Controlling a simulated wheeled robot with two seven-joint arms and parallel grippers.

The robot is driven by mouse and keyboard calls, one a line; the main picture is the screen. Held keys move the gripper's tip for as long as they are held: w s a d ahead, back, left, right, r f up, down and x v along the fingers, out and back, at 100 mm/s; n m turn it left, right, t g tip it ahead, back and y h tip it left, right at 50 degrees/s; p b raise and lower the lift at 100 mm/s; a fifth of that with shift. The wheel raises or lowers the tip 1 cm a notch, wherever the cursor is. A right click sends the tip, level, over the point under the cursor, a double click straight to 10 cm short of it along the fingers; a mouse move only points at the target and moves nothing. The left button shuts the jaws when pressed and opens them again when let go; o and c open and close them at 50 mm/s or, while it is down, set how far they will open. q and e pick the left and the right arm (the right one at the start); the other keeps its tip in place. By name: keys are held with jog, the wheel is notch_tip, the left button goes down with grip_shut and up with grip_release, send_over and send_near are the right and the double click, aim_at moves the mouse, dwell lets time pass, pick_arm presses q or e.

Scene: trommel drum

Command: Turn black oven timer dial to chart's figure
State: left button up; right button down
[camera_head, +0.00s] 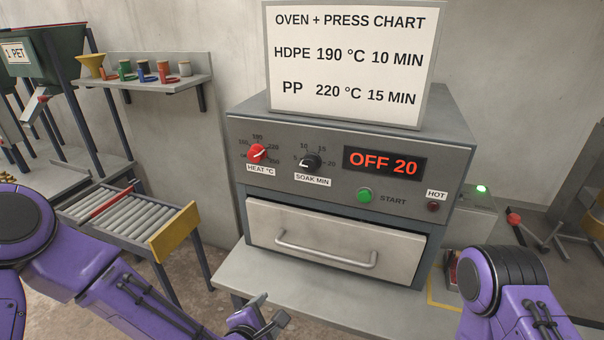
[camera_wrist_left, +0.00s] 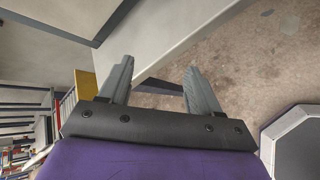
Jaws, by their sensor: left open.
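The black soak timer dial (camera_head: 310,163) is on the oven's grey front panel, above the label SOAK MIN. The chart (camera_head: 348,62) on top of the oven reads HDPE 190 °C 10 MIN and PP 220 °C 15 MIN. The red heat dial (camera_head: 257,153) is left of the timer dial. The display (camera_head: 384,162) reads OFF 20. My left gripper (camera_head: 266,313) is open and empty, low in front of the oven and well below the dials; its fingers also show in the left wrist view (camera_wrist_left: 158,92).
A green START button (camera_head: 365,195) and a dark red HOT lamp (camera_head: 433,207) are right of the dials. The oven drawer (camera_head: 330,243) is shut, its bar handle sticking out. A roller conveyor (camera_head: 130,218) stands at left. The space before the panel is clear.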

pick_arm(q)
jog(key=w+d+r+n+t+h, duration=0.1)
jog(key=w+d+r+n, duration=0.1)
jog(key=r, duration=0.4)
jog(key=w+d+r+n+t+h, duration=0.1)
jog(key=w+r+n+t, duration=0.1)
jog(key=r, duration=0.4)
jog(key=n+t, duration=0.3)
jog(key=n, duration=0.3)
send_near(309, 165)
jog(key=shift+h, duration=0.6)
jog(key=p+x, duration=0.1)
jog(key=x, duration=0.1)
jog(key=p+x, duration=0.1)
jog(key=x, duration=0.2)
jog(key=p+x, duration=0.2)
jog(key=shift+w+a, duration=0.25)
jog(key=shift+w+d+f, duration=0.2)
jog(key=shift+w, duration=0.4)
jog(key=c, duration=1)
